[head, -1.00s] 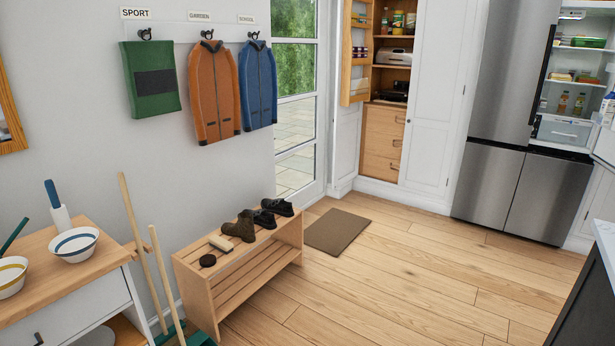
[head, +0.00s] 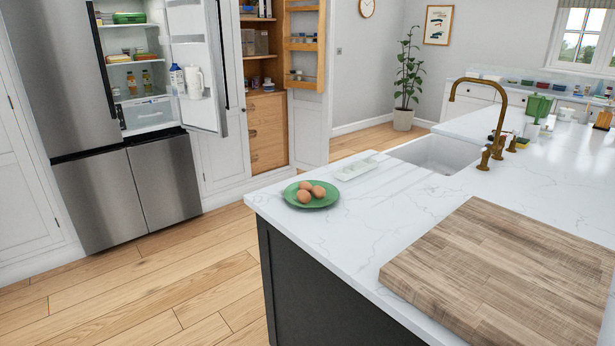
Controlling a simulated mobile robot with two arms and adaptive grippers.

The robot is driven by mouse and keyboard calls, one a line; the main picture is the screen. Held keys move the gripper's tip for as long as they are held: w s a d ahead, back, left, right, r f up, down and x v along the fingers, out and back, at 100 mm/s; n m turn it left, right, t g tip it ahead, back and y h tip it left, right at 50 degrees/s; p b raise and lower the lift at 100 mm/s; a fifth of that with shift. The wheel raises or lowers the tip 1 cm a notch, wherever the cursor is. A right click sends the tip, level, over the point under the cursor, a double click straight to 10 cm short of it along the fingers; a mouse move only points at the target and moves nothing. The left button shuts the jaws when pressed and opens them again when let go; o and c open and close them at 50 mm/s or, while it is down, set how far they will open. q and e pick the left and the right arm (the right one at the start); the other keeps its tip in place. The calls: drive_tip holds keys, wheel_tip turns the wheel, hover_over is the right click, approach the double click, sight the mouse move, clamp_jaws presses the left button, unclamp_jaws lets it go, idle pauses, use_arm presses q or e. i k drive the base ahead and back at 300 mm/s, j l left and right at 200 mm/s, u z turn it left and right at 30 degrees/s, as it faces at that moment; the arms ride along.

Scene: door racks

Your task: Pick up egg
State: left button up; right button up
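Three brown eggs (head: 311,191) sit together on a green plate (head: 326,200) near the far left corner of the white marble island counter (head: 360,235). Neither of my grippers shows in the head view, so I cannot see whether they are open or shut.
A white tray (head: 356,168) lies behind the plate. A wooden cutting board (head: 510,275) covers the counter's front right. A sink (head: 437,153) with a brass tap (head: 497,115) is further back. The fridge door (head: 196,65) stands open. The wooden floor (head: 170,285) left of the island is clear.

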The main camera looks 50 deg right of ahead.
sight(302, 186)
drive_tip(key=i+z, duration=0.3)
drive_tip(key=z, duration=0.15)
drive_tip(key=i+j+z, duration=0.15)
drive_tip(key=i+z, duration=0.15)
drive_tip(key=z, duration=0.2)
drive_tip(key=i+j+z, duration=0.25)
drive_tip(key=z, duration=0.2)
